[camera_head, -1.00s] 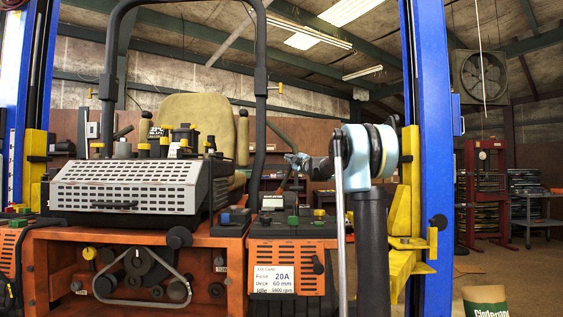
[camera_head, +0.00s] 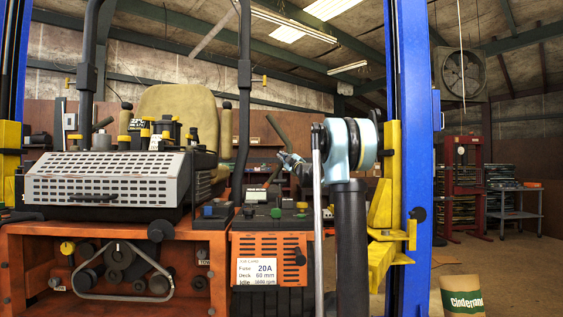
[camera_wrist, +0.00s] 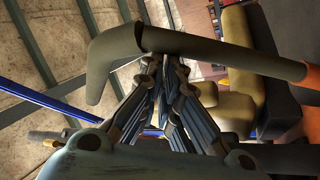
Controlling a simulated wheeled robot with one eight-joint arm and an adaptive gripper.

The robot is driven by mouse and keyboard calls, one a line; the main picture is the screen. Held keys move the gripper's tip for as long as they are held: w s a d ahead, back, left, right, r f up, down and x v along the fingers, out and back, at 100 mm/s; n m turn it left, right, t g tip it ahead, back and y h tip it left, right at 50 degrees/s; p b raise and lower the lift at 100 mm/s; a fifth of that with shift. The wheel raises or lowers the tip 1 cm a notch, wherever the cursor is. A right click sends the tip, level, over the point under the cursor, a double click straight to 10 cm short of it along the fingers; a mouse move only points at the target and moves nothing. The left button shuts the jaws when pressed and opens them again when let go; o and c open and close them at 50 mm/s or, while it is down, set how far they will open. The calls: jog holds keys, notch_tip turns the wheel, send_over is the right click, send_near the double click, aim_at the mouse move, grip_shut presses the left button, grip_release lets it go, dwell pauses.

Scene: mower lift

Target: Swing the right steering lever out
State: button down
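The right steering lever (camera_head: 277,129) is a dark, bent bar to the right of the tan seat (camera_head: 178,112). In the wrist view the lever (camera_wrist: 195,48) crosses close by the fingertips, with its bent end at the left. My gripper (camera_head: 287,160) is at the lower part of the lever in the head view, small and partly hidden by my arm. In the wrist view the fingers of my gripper (camera_wrist: 164,68) come together at the tips, with nothing visible between them. I cannot tell whether they touch the lever.
The orange mower (camera_head: 110,234) stands between blue lift posts (camera_head: 412,150) with yellow brackets (camera_head: 392,200). A dark roll bar (camera_head: 244,110) rises left of the lever. A paper sack (camera_head: 462,297) stands at lower right. A red rack (camera_head: 460,185) is behind, with open floor before it.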

jog(key=shift+d+f, duration=0.15)
jog(key=shift+d, duration=0.3)
jog(key=a+r, duration=0.3)
jog(key=a, duration=0.1)
jog(key=v, duration=1)
jog(key=shift+s, duration=0.3)
jog(key=shift+f, duration=0.15)
